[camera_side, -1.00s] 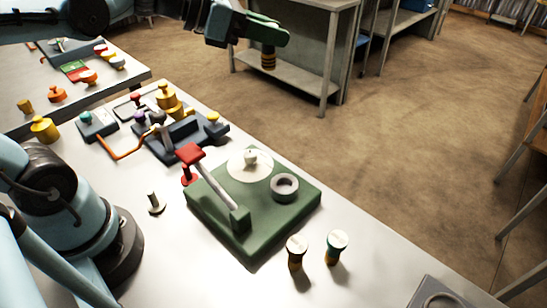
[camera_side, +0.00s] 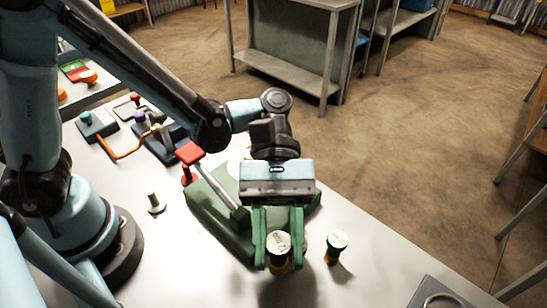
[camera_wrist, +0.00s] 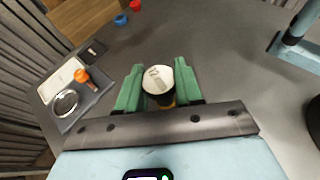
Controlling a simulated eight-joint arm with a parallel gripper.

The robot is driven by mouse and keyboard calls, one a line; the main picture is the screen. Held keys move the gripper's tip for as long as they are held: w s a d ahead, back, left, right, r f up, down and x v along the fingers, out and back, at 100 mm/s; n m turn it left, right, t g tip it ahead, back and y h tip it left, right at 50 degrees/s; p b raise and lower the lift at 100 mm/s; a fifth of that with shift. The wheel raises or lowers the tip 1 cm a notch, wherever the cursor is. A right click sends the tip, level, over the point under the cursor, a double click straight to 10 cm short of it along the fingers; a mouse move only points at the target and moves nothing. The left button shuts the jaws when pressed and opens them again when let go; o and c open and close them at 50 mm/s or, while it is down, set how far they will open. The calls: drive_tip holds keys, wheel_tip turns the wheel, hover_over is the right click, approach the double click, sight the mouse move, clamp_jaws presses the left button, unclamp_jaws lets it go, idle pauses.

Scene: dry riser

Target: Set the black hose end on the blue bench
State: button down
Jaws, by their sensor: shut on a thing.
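My gripper (camera_side: 278,240) is shut on a dark hose end (camera_side: 279,237) with a whitish top, held upright. In the wrist view the hose end (camera_wrist: 158,80) sits between the green fingers, with a yellow-orange band low on its side. Its base is mostly hidden, so I cannot tell if it touches the table. Another white-topped hose end (camera_side: 337,242) stands to the right, apart from the gripper. Part of a yellowish piece (camera_side: 304,244) shows beside the right finger. No bench is plainly blue; a dark blue-grey block (camera_side: 172,150) lies at the left, partly hidden by my arm.
A green plate (camera_side: 215,215) with a red-handled lever (camera_side: 189,152) lies behind the gripper. A small peg (camera_side: 155,203) stands left of it. A grey tray (camera_side: 432,293) lies at the front right. The pale tabletop (camera_side: 375,270) is clear between.

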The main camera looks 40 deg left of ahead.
drive_tip(key=shift+s+f+m+g+y, duration=0.3)
drive_tip(key=shift+s+m+g, duration=0.1)
drive_tip(key=shift+s, duration=0.15)
drive_tip(key=shift+s+f, duration=0.2)
drive_tip(key=shift+f, duration=3.2)
